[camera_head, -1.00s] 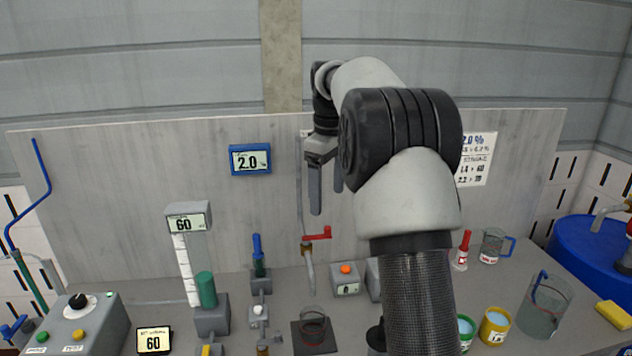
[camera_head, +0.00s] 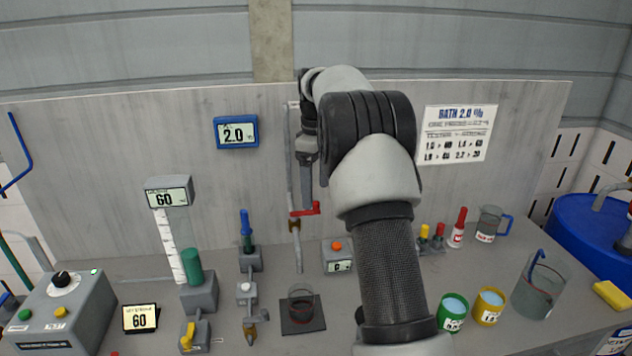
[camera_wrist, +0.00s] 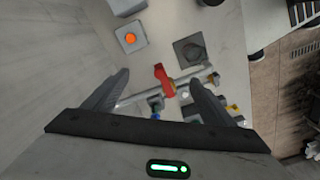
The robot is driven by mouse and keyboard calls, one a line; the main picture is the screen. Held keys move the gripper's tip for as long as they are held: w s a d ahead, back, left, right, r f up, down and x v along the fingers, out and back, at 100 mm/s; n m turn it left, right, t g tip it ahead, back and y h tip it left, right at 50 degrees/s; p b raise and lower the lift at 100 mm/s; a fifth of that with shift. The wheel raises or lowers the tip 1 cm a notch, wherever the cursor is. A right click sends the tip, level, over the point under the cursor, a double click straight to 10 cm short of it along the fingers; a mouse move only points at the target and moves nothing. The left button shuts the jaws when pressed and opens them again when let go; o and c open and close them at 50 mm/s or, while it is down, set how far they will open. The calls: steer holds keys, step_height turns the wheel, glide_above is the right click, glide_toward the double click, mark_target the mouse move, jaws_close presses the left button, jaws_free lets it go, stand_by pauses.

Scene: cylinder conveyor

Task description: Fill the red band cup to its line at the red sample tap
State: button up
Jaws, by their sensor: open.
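The red-handled tap (camera_head: 305,209) is on a pipe at the back board, its lever pointing right. A clear cup with a dark red band (camera_head: 301,303) stands upright on a dark square mat (camera_head: 290,328) below the spout. I cannot make out the liquid level in it. My gripper (camera_head: 305,172) is up by the board, above the red lever, fingers downward. In the wrist view the gripper (camera_wrist: 160,80) is open and empty, and the red lever (camera_wrist: 163,78) shows between its fingertips, apart from them as far as I can tell.
A grey box with an orange button (camera_head: 337,246) stands right of the pipe. Blue (camera_head: 245,225) and yellow-handled (camera_head: 187,335) valves are at left. Green (camera_head: 452,310) and yellow (camera_head: 489,305) cups and a jug (camera_head: 540,289) stand at right, beyond my arm.

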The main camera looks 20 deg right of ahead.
mark_target(316, 202)
steer(key=shift+f+b, duration=0.8)
steer(key=shift+f, duration=1.75)
steer(key=c, duration=1.9)
